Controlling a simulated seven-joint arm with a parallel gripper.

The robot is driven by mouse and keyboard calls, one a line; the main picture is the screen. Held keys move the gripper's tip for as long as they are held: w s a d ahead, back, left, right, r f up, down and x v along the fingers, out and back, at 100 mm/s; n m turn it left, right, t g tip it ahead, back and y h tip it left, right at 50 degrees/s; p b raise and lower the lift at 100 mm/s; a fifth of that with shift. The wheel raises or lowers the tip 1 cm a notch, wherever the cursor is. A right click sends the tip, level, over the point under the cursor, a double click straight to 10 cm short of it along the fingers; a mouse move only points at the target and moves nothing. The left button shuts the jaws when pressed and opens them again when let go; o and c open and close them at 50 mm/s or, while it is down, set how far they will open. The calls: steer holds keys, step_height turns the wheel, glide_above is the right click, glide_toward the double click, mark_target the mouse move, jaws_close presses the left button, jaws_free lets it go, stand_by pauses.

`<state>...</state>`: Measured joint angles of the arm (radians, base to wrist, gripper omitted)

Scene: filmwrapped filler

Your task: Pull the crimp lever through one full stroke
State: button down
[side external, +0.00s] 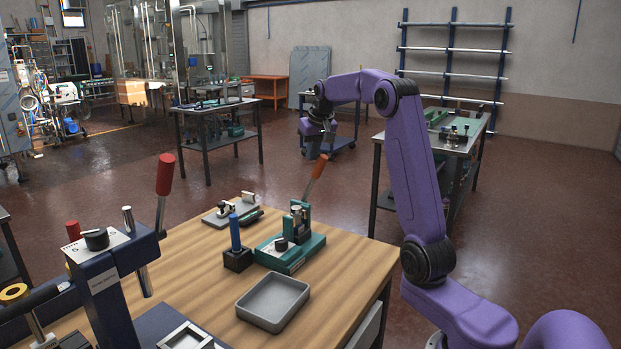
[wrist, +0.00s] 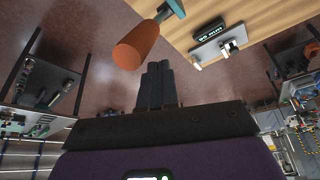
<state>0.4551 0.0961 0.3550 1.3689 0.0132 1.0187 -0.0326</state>
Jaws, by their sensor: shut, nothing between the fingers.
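A teal bench device (side external: 291,250) stands on the wooden table. A lever with an orange handle (side external: 316,171) rises from it and leans up to the right. In the wrist view, the orange handle (wrist: 138,47) shows end-on, just up and left of my fingers. My gripper (side external: 326,143) is above the handle in the side view, with its fingers small and hard to see. In the wrist view, my gripper (wrist: 157,66) has its dark fingers together and empty. The fingers look close to the handle; I cannot tell whether they touch it.
A dark blue press (side external: 105,283) with a red-handled lever (side external: 165,175) stands at the front left. A grey tray (side external: 272,302), a blue-handled tool in a black block (side external: 236,250) and a small clamp plate (side external: 232,211) share the table (side external: 190,279). Open floor lies behind.

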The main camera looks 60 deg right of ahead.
steer(key=shift+r, duration=2)
steer(key=s+a+f+n+y, duration=0.1)
steer(key=a+f+n, duration=0.15)
steer(key=a, duration=0.85)
steer(key=s+a+f+n+y, duration=0.1)
steer(key=a+f+n, duration=0.15)
steer(key=a, duration=0.85)
steer(key=s+a+f+n+g+y, duration=0.1)
steer(key=s+a+f+n+g, duration=0.15)
steer(key=s+a+n, duration=0.65)
steer(key=s+a+f+n, duration=0.1)
steer(key=s+f, duration=0.1)
steer(key=s, duration=0.6)
steer(key=s+a+f+n+g, duration=0.1)
steer(key=s+a+f+n, duration=0.1)
steer(key=s, duration=0.6)
steer(key=s+a+f+n, duration=0.1)
steer(key=s+f, duration=0.3)
steer(key=s, duration=0.5)
steer(key=shift+a+n, duration=0.3)
steer(key=shift+a, duration=0.1)
